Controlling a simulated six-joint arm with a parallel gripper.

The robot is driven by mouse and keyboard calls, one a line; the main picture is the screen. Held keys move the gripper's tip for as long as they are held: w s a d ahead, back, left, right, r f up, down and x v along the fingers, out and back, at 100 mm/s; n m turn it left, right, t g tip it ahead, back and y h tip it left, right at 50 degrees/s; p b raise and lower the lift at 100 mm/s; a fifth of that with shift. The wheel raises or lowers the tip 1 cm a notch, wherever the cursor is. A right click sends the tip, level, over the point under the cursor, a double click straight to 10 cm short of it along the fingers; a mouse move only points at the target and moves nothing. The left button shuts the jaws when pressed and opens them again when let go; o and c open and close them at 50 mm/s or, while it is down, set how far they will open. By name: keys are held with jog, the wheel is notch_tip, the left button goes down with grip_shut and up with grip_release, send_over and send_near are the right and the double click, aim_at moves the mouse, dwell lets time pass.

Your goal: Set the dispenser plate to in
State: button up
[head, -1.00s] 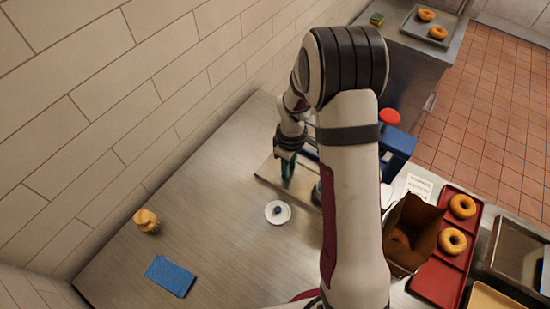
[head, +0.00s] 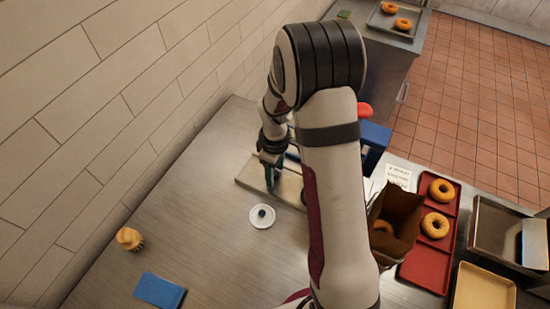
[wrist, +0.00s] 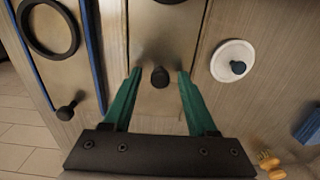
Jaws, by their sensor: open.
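A long pale plate (wrist: 166,30) with a dark round knob (wrist: 160,77) runs up the middle of the wrist view. I take it for the dispenser plate. In the head view its end (head: 247,174) shows on the counter beside the wall, and my arm hides the rest. My gripper (wrist: 159,73) is open, with its green fingers on either side of the knob and a visible gap to each. In the head view the gripper (head: 271,180) is over the plate's near end. Part of a blue frame (head: 375,138) shows behind my arm.
A white lid with a dark knob (head: 262,216) lies close beside the plate. A dark ring (wrist: 48,28) and blue rails (wrist: 96,55) are on the other side. A yellow-handled brush (head: 129,238), a blue cloth (head: 160,291) and a red bagel tray (head: 428,268) are farther off.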

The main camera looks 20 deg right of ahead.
notch_tip(320, 180, up, 15)
notch_tip(320, 180, down, 16)
jog(key=n, duration=1.3)
jog(key=shift+r, duration=0.1)
grip_shut()
